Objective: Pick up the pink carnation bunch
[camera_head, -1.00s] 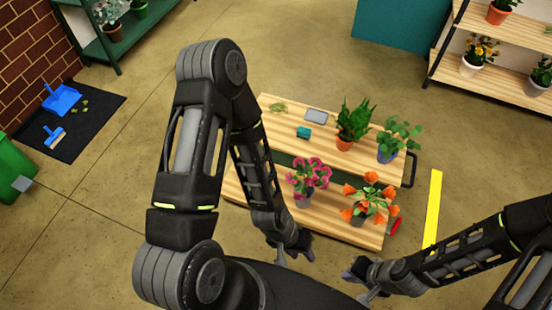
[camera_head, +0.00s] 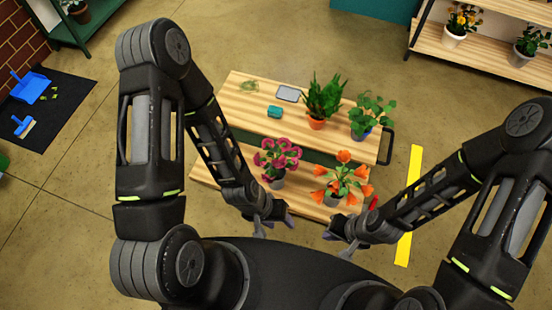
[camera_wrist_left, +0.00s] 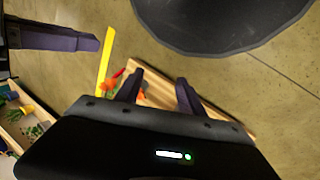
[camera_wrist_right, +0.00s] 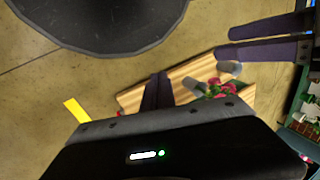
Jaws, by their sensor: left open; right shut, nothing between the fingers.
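The pink carnation bunch (camera_head: 277,154) stands upright in a grey pot (camera_head: 274,182) on the front wooden shelf of the cart. It also shows in the right wrist view (camera_wrist_right: 219,88), partly hidden. My left gripper (camera_head: 276,220) is open and empty, in front of the pot on the robot's side and apart from it. In the left wrist view its fingers (camera_wrist_left: 160,92) are spread. My right gripper (camera_head: 330,233) is shut and empty, to the right of the left one; its fingers (camera_wrist_right: 157,90) are together in the right wrist view.
Orange flowers (camera_head: 342,178) in a grey pot stand right of the pink bunch. A fern (camera_head: 323,97), a leafy plant (camera_head: 371,112), a teal item (camera_head: 275,111) and a grey tablet (camera_head: 288,93) are on the back shelf. A yellow floor strip (camera_head: 409,210) lies to the right.

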